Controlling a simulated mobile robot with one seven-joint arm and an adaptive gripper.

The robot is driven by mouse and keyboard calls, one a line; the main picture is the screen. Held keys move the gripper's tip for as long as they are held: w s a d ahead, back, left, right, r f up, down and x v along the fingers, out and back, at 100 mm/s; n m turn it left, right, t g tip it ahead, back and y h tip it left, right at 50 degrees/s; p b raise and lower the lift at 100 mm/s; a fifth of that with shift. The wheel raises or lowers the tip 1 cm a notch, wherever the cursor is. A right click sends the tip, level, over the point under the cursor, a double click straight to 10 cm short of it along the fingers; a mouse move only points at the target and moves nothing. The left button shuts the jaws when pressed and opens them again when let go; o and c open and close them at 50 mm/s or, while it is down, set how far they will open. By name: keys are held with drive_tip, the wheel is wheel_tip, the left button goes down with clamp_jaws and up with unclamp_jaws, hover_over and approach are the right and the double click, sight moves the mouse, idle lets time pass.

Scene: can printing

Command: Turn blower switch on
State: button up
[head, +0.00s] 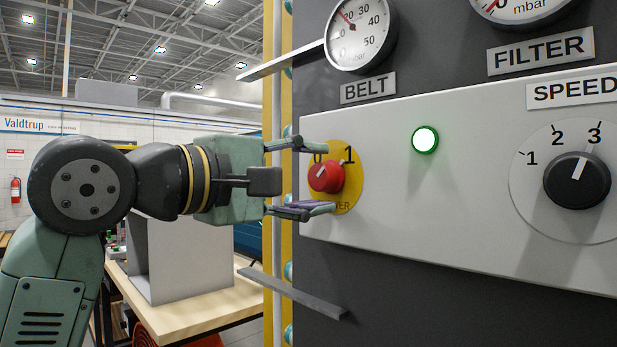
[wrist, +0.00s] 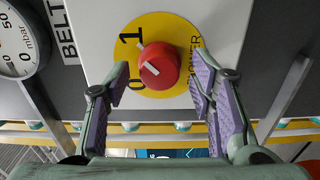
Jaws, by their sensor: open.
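The blower switch (head: 327,177) is a red knob on a yellow disc marked 0 and 1, low on the left of the light panel. In the wrist view the red knob (wrist: 158,66) sits between the fingertips of my gripper (wrist: 160,72), with a gap on each side. The lower finger partly hides the label under the knob.
A lit green lamp (head: 424,140) and a black speed knob (head: 577,179), near 3, are to the right. The belt gauge (head: 360,34) is above. A metal bar (head: 293,293) juts out below the switch. A wooden table (head: 190,305) stands behind my arm.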

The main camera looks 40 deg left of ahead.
drive_tip(key=s+a, duration=0.1)
drive_tip(key=s, duration=1.1)
idle(0.5)
